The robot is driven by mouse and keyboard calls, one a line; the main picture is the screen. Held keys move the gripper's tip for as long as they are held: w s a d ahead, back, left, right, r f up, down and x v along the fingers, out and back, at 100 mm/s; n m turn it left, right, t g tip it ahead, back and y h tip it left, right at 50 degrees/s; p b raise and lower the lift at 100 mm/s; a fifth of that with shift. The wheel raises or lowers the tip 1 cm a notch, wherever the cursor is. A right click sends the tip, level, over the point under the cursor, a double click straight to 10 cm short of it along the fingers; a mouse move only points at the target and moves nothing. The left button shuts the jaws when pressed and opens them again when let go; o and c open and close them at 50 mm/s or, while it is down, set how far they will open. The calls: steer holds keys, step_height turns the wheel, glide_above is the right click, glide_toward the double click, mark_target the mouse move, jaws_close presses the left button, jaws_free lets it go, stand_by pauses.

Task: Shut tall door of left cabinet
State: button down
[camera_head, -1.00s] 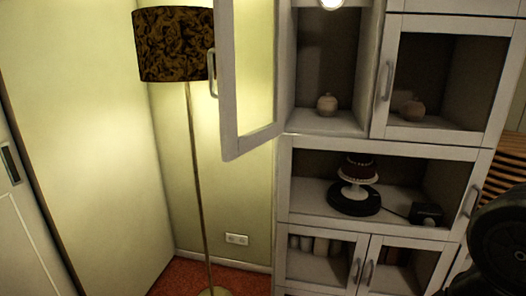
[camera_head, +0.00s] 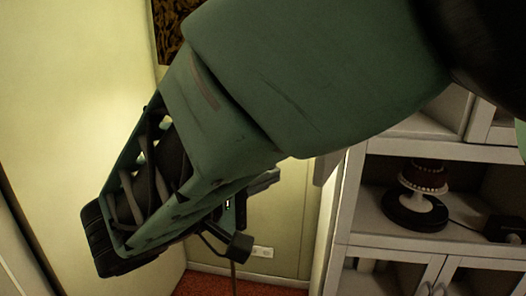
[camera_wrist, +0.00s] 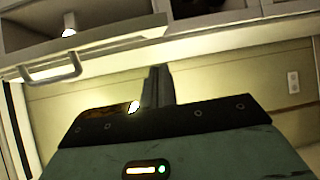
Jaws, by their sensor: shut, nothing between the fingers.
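The left cabinet (camera_head: 345,240) is at the right of the head view. Its tall door hangs open; only its lower corner (camera_head: 325,168) shows there, the rest hidden behind my arm. In the wrist view, a pale door frame (camera_wrist: 200,45) with a grey bar handle (camera_wrist: 52,70) crosses the upper part. My gripper (camera_wrist: 157,85) is shut and empty, its fingers pointing up the picture, to the right of the handle and apart from it. Whether it touches the door frame I cannot tell.
A cake on a stand (camera_head: 425,180) sits on a black turntable (camera_head: 408,215) on an open shelf. A wall socket (camera_head: 262,252) is low down.

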steer(key=s+d+p+x, duration=0.1)
steer(key=p+x, duration=0.4)
steer(key=x, duration=0.4)
steer(key=shift+d+r+t+p, duration=0.3)
steer(key=shift+d+r+t, duration=0.1)
steer(key=shift+r, duration=0.35)
steer(key=shift+w, duration=0.1)
